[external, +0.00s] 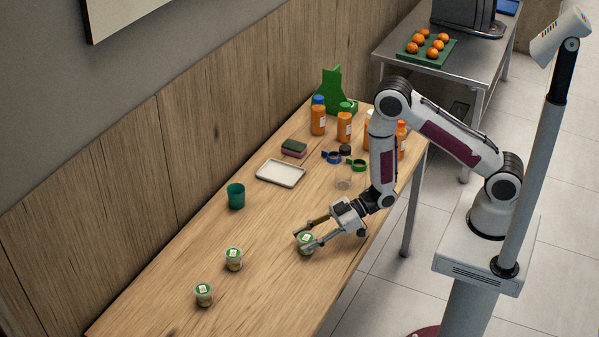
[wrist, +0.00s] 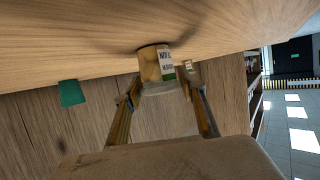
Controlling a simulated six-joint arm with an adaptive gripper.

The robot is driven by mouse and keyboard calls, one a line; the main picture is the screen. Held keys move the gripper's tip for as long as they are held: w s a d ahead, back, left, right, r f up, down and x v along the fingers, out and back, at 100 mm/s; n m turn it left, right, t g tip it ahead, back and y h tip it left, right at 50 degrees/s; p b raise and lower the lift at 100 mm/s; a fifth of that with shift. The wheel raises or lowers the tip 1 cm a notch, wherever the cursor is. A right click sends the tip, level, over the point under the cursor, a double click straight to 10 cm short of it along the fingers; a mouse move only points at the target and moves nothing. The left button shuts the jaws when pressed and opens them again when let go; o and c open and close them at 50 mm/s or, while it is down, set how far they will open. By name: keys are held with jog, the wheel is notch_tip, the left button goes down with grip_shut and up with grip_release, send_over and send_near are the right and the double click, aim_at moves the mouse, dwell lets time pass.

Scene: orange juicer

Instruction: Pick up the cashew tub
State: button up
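Three small clear tubs with green-and-white lids stand on the wooden table. One tub (external: 306,238) is at my gripper (external: 311,236); the others are the middle tub (external: 233,259) and the front tub (external: 203,294). I cannot read which is the cashew tub. My gripper is open, its fingers on either side of the near tub. In the wrist view, which is upside down, this tan tub (wrist: 152,65) with a white label stands between the fingertips of my gripper (wrist: 162,90). Whether the fingers touch it is unclear.
A teal cup (external: 236,196), a white tray (external: 280,173) and a sponge (external: 294,148) stand farther back. Several orange bottles (external: 318,118) and a green stand (external: 334,88) are at the far end. The table's left front is mostly clear.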

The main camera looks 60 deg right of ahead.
aim_at(305, 238)
jog(key=shift+r, duration=0.2)
dwell(0.3)
jog(key=shift+r, duration=4.8)
jog(key=shift+s+a+f, duration=0.1)
jog(key=shift+f, duration=0.1)
jog(key=shift+a+f, duration=0.15)
jog(key=w+a, duration=0.1)
jog(key=w, duration=0.7)
jog(key=w+a+r, duration=0.1)
jog(key=w+a, duration=0.1)
jog(key=w, duration=0.6)
jog(key=shift+a+m+h, duration=0.25)
jog(key=shift+m+h, duration=0.05)
